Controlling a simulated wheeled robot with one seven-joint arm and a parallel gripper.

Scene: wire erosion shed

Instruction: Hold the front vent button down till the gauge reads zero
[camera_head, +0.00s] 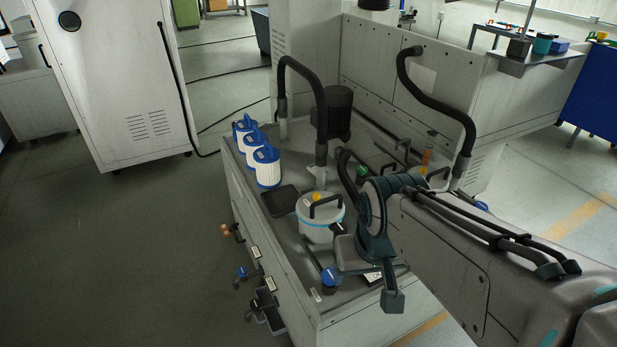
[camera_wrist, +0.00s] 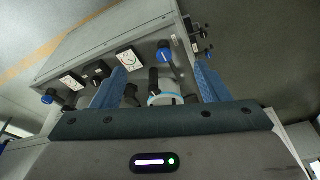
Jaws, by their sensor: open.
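A white round filter housing (camera_head: 318,226) with a blue band and a black carrying handle stands on the cabinet top in the head view. A small yellow button (camera_head: 316,196) is on its lid. A second yellow button (camera_head: 423,172) shows further back, partly hidden by my arm. My gripper (camera_head: 366,268) is just right of the front housing, apart from the yellow button as far as I can see. In the wrist view my gripper (camera_wrist: 160,84) is open and empty, its blue fingers spread, with the banded housing (camera_wrist: 165,98) beyond. A gauge (camera_wrist: 127,60) and another gauge (camera_wrist: 73,82) show there; their readings are too small to tell.
Curved black hoses (camera_head: 318,95) rise behind the front housing. White and blue filter cartridges (camera_head: 266,168) stand along the left edge. A blue-handled valve (camera_head: 330,276) is near the front edge. Open floor (camera_head: 110,250) lies to the left.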

